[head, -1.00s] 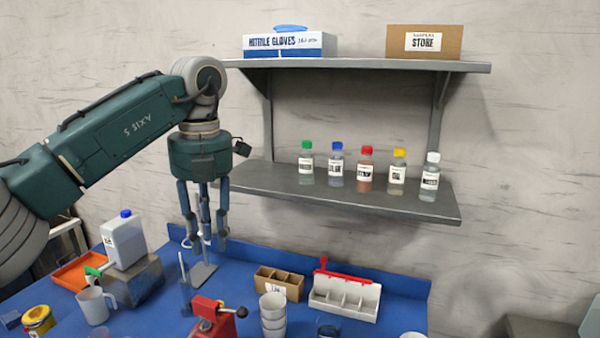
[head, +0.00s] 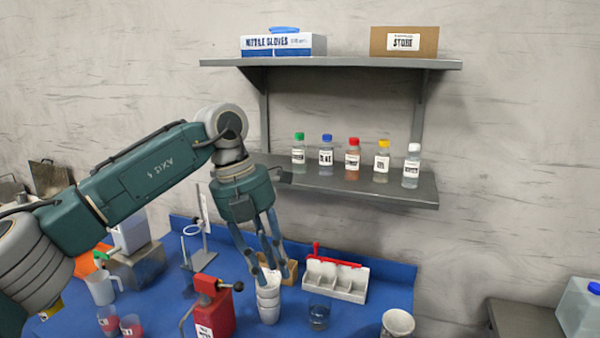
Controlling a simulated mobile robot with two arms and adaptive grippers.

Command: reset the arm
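My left arm comes in from the left, and its gripper (head: 268,268) points down with its fingers spread apart. The fingertips overlap the top of a stack of white cups (head: 269,308) in the head view; I cannot tell whether they touch it. Nothing is visibly held between the fingers. The fingers partly hide a brown divided box (head: 291,270) behind the cups. My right gripper is not in view.
A red device (head: 214,312) and a ring stand (head: 203,255) are left of the cups. A white divided tray (head: 337,280), a glass beaker (head: 318,317) and a pale bowl (head: 397,323) are right. Above, a shelf (head: 330,186) holds several bottles.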

